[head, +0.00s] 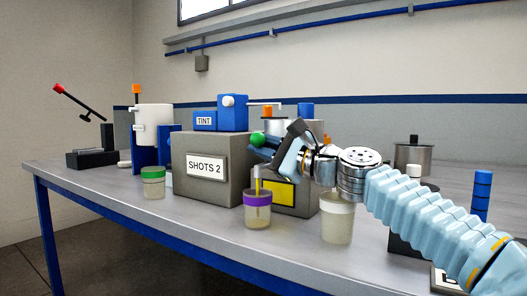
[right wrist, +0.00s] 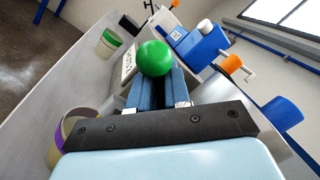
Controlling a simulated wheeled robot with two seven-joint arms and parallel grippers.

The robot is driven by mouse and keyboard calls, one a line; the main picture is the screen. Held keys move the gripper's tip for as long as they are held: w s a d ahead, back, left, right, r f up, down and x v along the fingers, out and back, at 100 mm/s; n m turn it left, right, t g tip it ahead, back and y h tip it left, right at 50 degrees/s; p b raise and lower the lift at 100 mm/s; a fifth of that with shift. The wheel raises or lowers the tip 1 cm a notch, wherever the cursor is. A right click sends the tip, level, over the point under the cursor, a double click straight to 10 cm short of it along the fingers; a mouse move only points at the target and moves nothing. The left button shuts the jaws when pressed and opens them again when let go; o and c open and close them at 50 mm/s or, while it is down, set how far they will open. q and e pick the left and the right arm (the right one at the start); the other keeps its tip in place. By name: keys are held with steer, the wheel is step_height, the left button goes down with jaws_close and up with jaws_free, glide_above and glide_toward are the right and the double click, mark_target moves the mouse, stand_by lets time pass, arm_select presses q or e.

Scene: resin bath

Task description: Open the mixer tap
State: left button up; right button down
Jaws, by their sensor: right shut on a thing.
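The tap's green ball knob (head: 257,138) shows above a grey block with a yellow panel (head: 282,193). My right gripper (head: 261,148) reaches in from the right and is shut on the knob. In the right wrist view the green knob (right wrist: 154,58) sits at the tips of the two blue fingers (right wrist: 158,85). The fingers hide the lever behind the knob. A thin yellow upright strip (head: 257,182) shows above a purple-banded jar (head: 257,214); I cannot tell whether it is a spout or a stream. My left gripper is not in view.
The grey SHOTS 2 box (head: 207,180) stands left of the tap, with the blue TINT unit (head: 233,112) above it. A green-banded jar (head: 153,188) stands at left, and a pale jar (head: 336,228) stands below my wrist. The table's front left (head: 110,188) is clear.

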steer(key=shift+s+a+r, duration=0.25)
steer(key=shift+s+r, duration=0.15)
steer(key=shift+s, duration=0.05)
steer(key=c, duration=1.2)
jaws_free()
steer(key=shift+s, duration=0.1)
steer(key=shift+o, duration=1.2)
steer(key=shift+s+r, duration=0.15)
steer(key=shift+o, duration=0.3)
steer(key=shift+w+d+f, duration=0.1)
steer(key=shift+w+f, duration=0.15)
steer(key=shift+f, duration=0.05)
